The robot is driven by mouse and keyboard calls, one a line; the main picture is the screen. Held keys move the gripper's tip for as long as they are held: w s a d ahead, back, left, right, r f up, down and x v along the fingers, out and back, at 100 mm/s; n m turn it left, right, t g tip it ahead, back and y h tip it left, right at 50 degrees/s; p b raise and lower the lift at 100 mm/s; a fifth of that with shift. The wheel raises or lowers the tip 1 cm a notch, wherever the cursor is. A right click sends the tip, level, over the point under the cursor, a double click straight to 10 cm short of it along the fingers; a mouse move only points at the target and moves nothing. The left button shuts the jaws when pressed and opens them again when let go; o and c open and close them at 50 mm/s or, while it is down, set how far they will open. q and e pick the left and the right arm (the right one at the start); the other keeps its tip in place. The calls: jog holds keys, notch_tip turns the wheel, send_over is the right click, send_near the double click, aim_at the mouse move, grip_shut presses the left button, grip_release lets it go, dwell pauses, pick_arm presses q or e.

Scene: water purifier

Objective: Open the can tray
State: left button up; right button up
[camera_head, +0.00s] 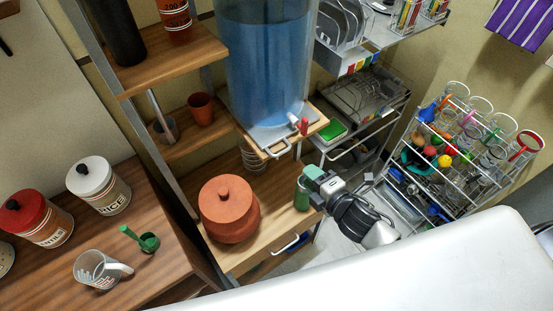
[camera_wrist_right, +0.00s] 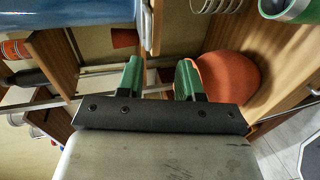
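My right gripper (camera_head: 313,179) is in the middle of the head view, above the right side of the wooden shelf. In the right wrist view its two green fingers (camera_wrist_right: 160,80) stand apart with nothing between them. Which part is the can tray is unclear. A wooden board with a metal handle (camera_head: 276,149) sits under the blue water tank (camera_head: 265,70), up and left of my gripper. A lower drawer front (camera_head: 262,270) has a bar handle (camera_head: 291,244) below the shelf. A green can (camera_head: 301,196) stands beside my gripper, partly covered by it. My left gripper is not in view.
A terracotta pot (camera_head: 228,209) stands on the shelf left of my gripper; it also shows in the wrist view (camera_wrist_right: 230,80). A metal rack (camera_head: 455,160) with glasses stands right. A wooden counter (camera_head: 160,245) with canisters is left. Floor shows right of the shelf.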

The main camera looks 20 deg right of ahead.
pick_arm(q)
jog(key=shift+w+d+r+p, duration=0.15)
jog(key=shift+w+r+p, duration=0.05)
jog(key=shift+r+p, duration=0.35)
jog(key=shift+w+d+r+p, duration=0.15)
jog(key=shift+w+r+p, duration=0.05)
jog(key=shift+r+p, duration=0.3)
pick_arm(e)
jog(key=r+x, duration=0.1)
jog(key=x, duration=0.9)
jog(key=shift+w+a+r, duration=0.2)
jog(key=shift+w+a, duration=0.2)
grip_shut()
